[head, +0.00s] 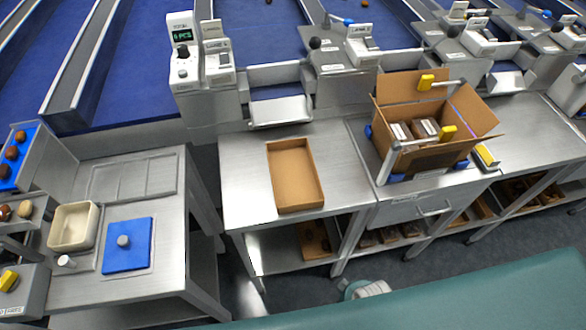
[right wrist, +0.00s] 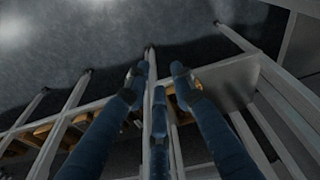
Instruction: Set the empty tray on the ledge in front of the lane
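An empty brown cardboard tray (head: 295,178) lies flat on the steel bench (head: 240,185) in the head view, left of the open carton. Behind it is a small bare metal ledge (head: 281,111), at the end of a lane between two machine housings. The tray is apart from the ledge, on the near side of it. My right gripper (right wrist: 158,78) shows in the right wrist view with its dark blue fingers spread apart and nothing between them. It points toward the floor and shelf legs. Neither gripper is clearly visible in the head view.
An open carton (head: 386,85) with packs inside stands on the bench to the right. A grading station (head: 190,190) with a blue pad (head: 127,246) and a beige bin (head: 73,227) is at left. A scale (head: 184,52) stands left of the ledge. More trays lie on lower shelves.

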